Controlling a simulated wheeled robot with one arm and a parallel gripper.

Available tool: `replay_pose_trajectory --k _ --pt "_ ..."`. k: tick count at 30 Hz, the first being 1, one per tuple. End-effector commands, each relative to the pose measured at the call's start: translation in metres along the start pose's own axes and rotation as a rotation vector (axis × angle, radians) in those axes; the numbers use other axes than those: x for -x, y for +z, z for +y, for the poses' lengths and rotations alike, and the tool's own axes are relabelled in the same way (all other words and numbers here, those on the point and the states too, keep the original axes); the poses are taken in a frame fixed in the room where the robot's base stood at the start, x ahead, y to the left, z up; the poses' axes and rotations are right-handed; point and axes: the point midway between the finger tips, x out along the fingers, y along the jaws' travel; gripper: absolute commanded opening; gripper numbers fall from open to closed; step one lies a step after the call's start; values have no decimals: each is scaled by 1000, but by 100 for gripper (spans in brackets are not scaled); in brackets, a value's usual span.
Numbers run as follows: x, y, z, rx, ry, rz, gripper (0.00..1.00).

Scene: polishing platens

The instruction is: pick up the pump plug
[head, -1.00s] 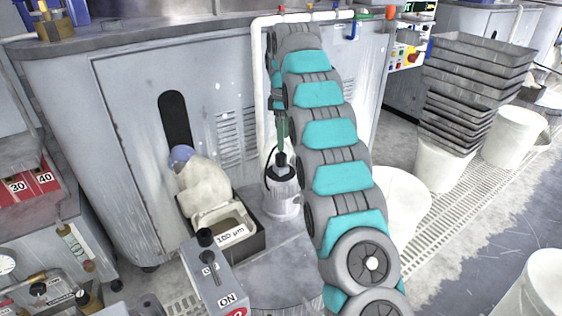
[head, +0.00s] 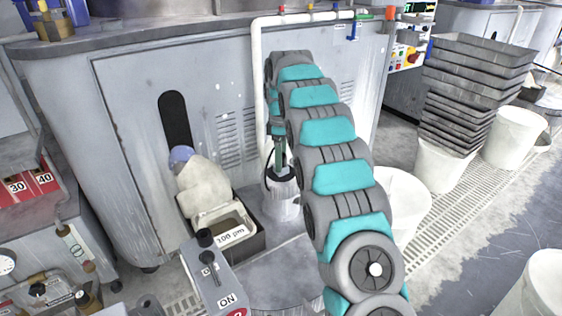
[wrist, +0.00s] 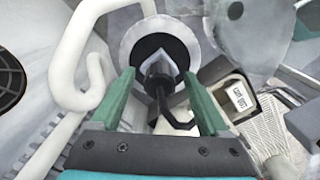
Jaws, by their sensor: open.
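The pump plug appears to be the black piece (wrist: 158,78) with a pale pointed tip and a black cable, in the wrist view. It lies between the two green fingers of my gripper (wrist: 159,76), with a visible gap on each side. My gripper is open. Behind the plug is a round pale pump body (wrist: 130,42) with a black top. In the head view the grey pump (head: 283,206) stands by the cabinet, and my gripper (head: 280,158) points down over its top, mostly hiding the plug there.
A white pipe (wrist: 68,62) runs close on the left in the wrist view. A white bucket (head: 408,205) is right of my arm. The cabinet (head: 130,100) is behind.

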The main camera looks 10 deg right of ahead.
Motion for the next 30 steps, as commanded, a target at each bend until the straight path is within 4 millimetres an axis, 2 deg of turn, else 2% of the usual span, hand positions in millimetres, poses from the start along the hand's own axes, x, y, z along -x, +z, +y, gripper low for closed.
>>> replay_pose_trajectory --k 6,26,27,30 --pt "0 0 0 0 2 1 77" --pt "0 0 0 0 1 1 3" --pt "0 0 0 0 2 1 0" --pt "0 0 0 0 2 1 0"
